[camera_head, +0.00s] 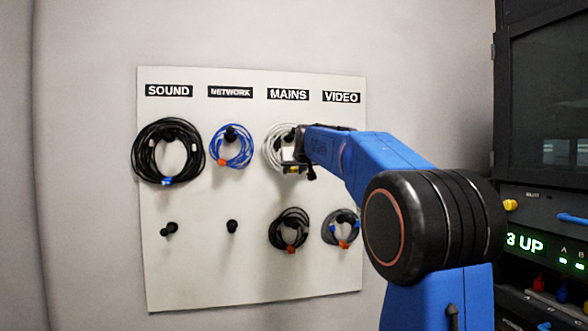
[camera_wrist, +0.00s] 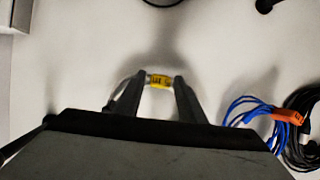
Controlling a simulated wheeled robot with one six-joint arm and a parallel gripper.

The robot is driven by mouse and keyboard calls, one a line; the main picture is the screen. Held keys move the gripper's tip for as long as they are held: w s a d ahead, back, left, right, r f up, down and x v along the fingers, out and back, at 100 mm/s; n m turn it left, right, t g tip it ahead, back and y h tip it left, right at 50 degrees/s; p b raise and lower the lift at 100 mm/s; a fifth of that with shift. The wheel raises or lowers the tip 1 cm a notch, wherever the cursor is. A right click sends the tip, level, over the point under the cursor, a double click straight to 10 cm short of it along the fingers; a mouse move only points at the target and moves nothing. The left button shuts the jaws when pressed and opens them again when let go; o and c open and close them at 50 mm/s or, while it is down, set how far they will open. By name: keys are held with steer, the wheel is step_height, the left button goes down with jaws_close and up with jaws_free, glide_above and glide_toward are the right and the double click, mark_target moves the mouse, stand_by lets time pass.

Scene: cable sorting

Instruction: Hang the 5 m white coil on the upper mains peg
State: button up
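The white coil (camera_head: 271,150) is at the upper MAINS peg (camera_head: 290,136), under the MAINS label (camera_head: 288,95). My gripper (camera_head: 295,165) is at the coil's lower right, and partly hides the coil and peg. In the wrist view, my gripper's fingers (camera_wrist: 160,84) are closed on the sides of a short band of the coil with a yellow tag (camera_wrist: 159,81). A loop of white cable (camera_wrist: 120,94) shows beside the left finger. I cannot tell whether the coil rests on the peg, nor read its length on the tag.
On the pegboard (camera_head: 200,285), a black coil (camera_head: 140,150) hangs under SOUND and a blue coil (camera_head: 217,147) under NETWORK. Below hang a black coil (camera_head: 277,228) under MAINS and a grey coil (camera_head: 328,228) under VIDEO. Two lower-left pegs (camera_head: 232,226) are bare. A rack (camera_head: 540,100) stands right.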

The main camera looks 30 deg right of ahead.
steer(key=shift+o, duration=0.4)
steer(key=shift+r, duration=0.15)
steer(key=shift+s+a+r, duration=0.1)
steer(key=shift+s, duration=0.15)
steer(key=v, duration=1.7)
steer(key=s+a+f+n+g+y, duration=0.1)
steer(key=s+a+f, duration=0.5)
steer(key=s+f, duration=0.6)
steer(key=s+a+f+n+g+y, duration=0.1)
steer(key=s+a+f+g, duration=0.3)
steer(key=s+f, duration=0.9)
steer(key=s+a+f+n+g+y, duration=0.1)
steer(key=s+a+f+g, duration=0.2)
steer(key=f, duration=2.1)
steer(key=s+a, duration=0.5)
steer(key=s, duration=0.4)
steer(key=shift+s+y, duration=0.3)
steer(key=shift+s, duration=0.1)
